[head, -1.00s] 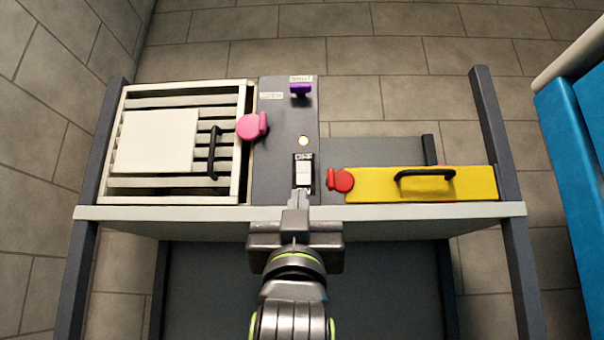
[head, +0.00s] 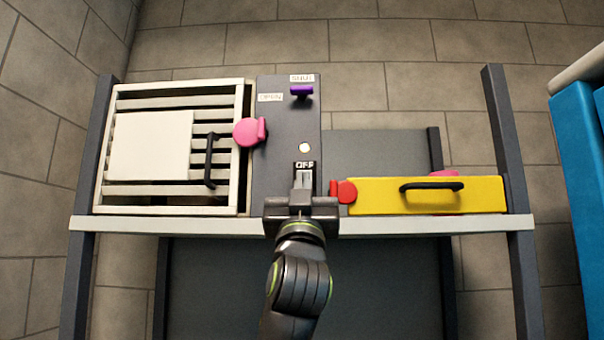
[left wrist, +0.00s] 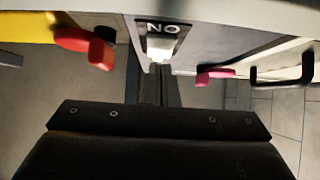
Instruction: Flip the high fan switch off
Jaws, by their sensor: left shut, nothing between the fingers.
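The fan switch (left wrist: 160,46) is a white rocker in a dark plate on the grey panel (head: 272,135). Its OFF label (head: 305,165) shows at the top in the head view; an upside-down ON label (left wrist: 163,28) shows in the left wrist view. My left gripper (head: 303,180) is shut and empty, its tips in front of the rocker and hiding most of it in the head view. In the left wrist view the fingertips (left wrist: 159,72) lie at or very near the rocker; I cannot tell if they touch. My right gripper is not in view.
A pale round lamp (head: 305,147) and a purple knob (head: 301,91) sit higher on the panel. A pink knob (head: 249,131) and slatted frame (head: 244,190) are left. A red knob (head: 343,191) and yellow box (head: 480,195) with black handle are right, close to my gripper.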

